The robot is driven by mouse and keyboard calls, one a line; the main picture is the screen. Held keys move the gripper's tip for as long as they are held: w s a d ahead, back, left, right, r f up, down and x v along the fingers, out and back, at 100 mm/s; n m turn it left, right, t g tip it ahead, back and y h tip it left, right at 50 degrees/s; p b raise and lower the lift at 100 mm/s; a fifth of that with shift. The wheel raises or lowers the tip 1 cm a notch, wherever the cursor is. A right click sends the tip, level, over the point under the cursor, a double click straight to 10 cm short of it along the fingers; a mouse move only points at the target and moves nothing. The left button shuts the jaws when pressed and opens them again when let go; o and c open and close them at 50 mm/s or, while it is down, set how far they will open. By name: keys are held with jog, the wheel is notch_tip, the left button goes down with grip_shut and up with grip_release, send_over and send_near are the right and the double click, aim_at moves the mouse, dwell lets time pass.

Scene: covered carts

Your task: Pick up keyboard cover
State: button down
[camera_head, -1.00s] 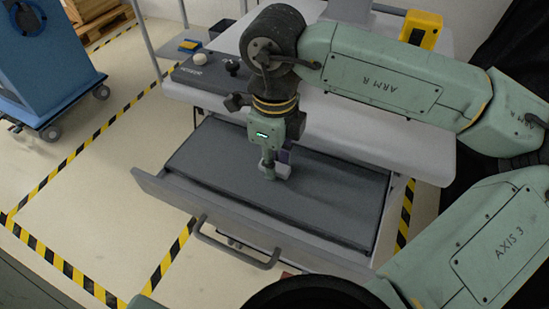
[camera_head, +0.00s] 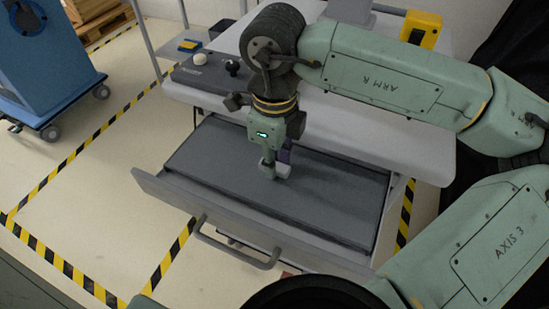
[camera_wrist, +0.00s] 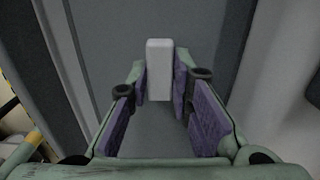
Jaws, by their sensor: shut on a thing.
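The keyboard cover (camera_head: 217,162) is a flat dark grey panel lying in the pulled-out drawer of a cart. It also shows in the wrist view (camera_wrist: 112,25), with a pale grey block-shaped handle (camera_wrist: 159,68) standing up from it. My gripper (camera_head: 275,170) points down over the middle of the cover. In the wrist view its purple-padded fingers (camera_wrist: 160,88) stand on both sides of the handle and are closed on it. The cover lies level in the drawer, and no gap beneath it can be made out. Anything under the cover is hidden.
The drawer front (camera_head: 165,194) with its bar handle (camera_head: 236,254) faces me. The cart's pale top (camera_head: 405,148) overhangs the drawer's back. A yellow box (camera_head: 421,30) stands on the top. A blue wheeled cart (camera_head: 45,75) is at left. Striped tape marks the open floor.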

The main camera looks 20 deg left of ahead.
jog(key=shift+r, duration=0.2)
jog(key=shift+r+p, duration=0.45)
jog(key=shift+r, duration=0.4)
jog(key=shift+s, duration=0.4)
jog(key=shift+s+a+b, duration=0.1)
jog(key=shift+s+b, duration=0.45)
jog(key=shift+s, duration=0.85)
jog(key=shift+r, duration=0.2)
notch_tip(320, 180, up, 8)
jog(key=p, duration=0.5)
jog(key=shift+r, duration=0.25)
dwell(1.5)
dwell(0.7)
